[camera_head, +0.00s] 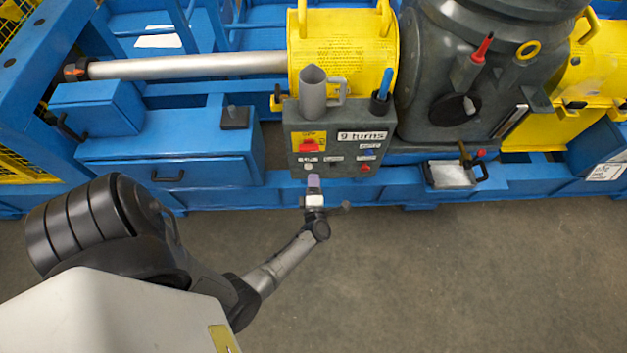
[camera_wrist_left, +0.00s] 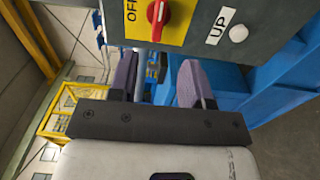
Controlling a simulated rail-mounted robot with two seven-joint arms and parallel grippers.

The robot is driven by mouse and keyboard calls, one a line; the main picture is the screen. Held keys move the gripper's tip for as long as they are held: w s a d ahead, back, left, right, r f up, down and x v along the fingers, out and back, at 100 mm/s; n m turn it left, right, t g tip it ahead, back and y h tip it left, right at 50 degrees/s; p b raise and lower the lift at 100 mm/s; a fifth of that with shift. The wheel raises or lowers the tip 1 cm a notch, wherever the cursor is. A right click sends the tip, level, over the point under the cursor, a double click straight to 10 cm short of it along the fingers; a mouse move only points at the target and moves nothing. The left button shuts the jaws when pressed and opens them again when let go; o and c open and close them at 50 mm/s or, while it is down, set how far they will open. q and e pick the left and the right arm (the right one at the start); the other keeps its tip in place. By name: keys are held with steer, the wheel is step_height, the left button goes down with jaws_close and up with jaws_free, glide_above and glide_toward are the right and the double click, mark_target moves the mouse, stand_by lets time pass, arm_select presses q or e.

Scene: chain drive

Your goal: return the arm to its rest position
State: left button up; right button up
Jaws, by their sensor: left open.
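My left arm comes in from the lower left in the head view. Its gripper (camera_head: 314,184) is just in front of the lower edge of a grey control box (camera_head: 328,170). In the left wrist view the gripper (camera_wrist_left: 157,84) has its two purple-grey fingers apart, with nothing held between them. The box face is just beyond the fingertips, with a red rotary switch (camera_wrist_left: 157,14) on a yellow plate marked OFF and a white button (camera_wrist_left: 238,33) beside the label UP. I cannot tell from these views whether a finger touches the box. My right gripper is not in view.
A blue frame (camera_head: 400,187) runs across behind the gripper, with a blue drawer box (camera_head: 215,170) to its left. A grey cup (camera_head: 312,95) stands on the control box. A small tray (camera_head: 450,175) is to the right. The floor (camera_head: 440,280) in front is clear.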

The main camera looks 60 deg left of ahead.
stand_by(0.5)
arm_select(q)
steer(key=w+d+f+m+t+h, duration=0.35)
steer(key=w+d+m+h, duration=0.4)
steer(key=m+h, duration=0.4)
steer(key=w+d+r+m+g+h, duration=0.2)
steer(key=d+r+m+h, duration=0.45)
steer(key=m, duration=0.35)
steer(key=s+d+r+m+g+y, duration=0.25)
steer(key=s+r+m+g, duration=0.25)
steer(key=s+r+m, duration=0.75)
steer(key=s+d+f+n+g, duration=0.1)
steer(key=s+f+n+g, duration=0.1)
steer(key=s, duration=1.2)
step_height(320, 180, up, 30)
steer(key=p, duration=3)
